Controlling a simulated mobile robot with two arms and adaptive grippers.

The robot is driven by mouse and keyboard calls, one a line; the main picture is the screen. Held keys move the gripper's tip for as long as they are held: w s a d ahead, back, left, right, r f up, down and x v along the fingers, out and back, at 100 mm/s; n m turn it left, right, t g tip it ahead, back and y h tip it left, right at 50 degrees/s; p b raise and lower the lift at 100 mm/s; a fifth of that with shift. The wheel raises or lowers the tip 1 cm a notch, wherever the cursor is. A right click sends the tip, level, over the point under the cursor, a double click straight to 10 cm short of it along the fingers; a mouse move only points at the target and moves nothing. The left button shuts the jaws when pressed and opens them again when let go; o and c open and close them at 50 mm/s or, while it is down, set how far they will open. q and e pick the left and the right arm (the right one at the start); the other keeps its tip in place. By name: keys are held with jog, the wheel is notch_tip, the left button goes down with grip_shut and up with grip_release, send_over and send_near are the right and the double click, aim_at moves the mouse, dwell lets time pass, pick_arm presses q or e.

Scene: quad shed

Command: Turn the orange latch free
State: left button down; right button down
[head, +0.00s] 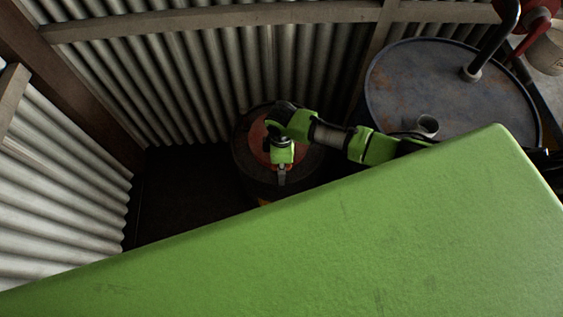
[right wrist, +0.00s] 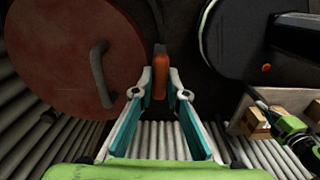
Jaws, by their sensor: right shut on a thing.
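The orange latch (right wrist: 161,63) stands upright between the fingertips of my right gripper (right wrist: 161,84) in the right wrist view. The fingers are shut on it, one on each side. Behind it to the left is a red round lid (right wrist: 70,60) with a curved dark handle. In the head view the right arm comes in from the right, and my right gripper (head: 281,172) points down over the drum with the red lid (head: 258,148). The arm hides part of the lid, and I cannot make out the latch clearly there.
A blue-grey drum top (head: 420,80) with a grey cup (head: 427,125) stands at the right. Corrugated walls (head: 200,85) close in the drum at the back and left. A large green surface (head: 330,250) fills the front. Dark floor (head: 185,190) is clear left of the drum.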

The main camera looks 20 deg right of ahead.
jog(key=shift+n, duration=0.4)
jog(key=c, duration=2)
grip_release()
jog(key=shift+r, duration=0.1)
notch_tip(320, 180, up, 12)
jog(key=shift+f, duration=0.1)
